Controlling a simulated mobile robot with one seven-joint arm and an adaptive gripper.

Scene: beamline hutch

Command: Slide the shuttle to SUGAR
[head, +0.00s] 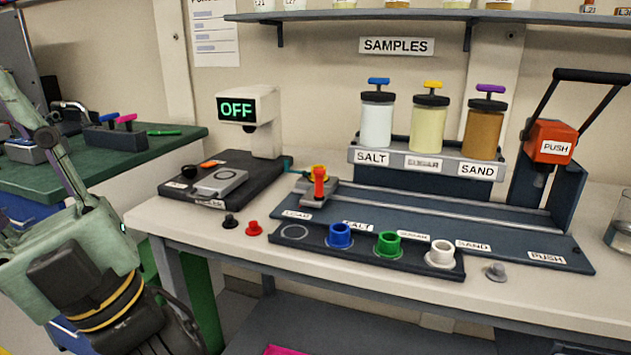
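The shuttle (309,190) is a grey carriage with an upright red handle (319,182). It sits at the left end of a dark rail base (400,212), above the leftmost label. A yellow ring or cup is on it behind the handle. Rail labels run left to right: a hard-to-read one, SALT, a blurred one (413,236) that may be SUGAR, SAND and PUSH. My gripper (140,325) is at the lower left, dark, well apart from the shuttle. Its fingertips are not clearly visible.
Three jars stand behind the rail: SALT (377,120), a yellow-filled one (428,122) and SAND (482,128). A red PUSH press (550,143) is at right. Blue, green and white cups stand in a front tray (370,259). A scale (220,178) reading OFF is left.

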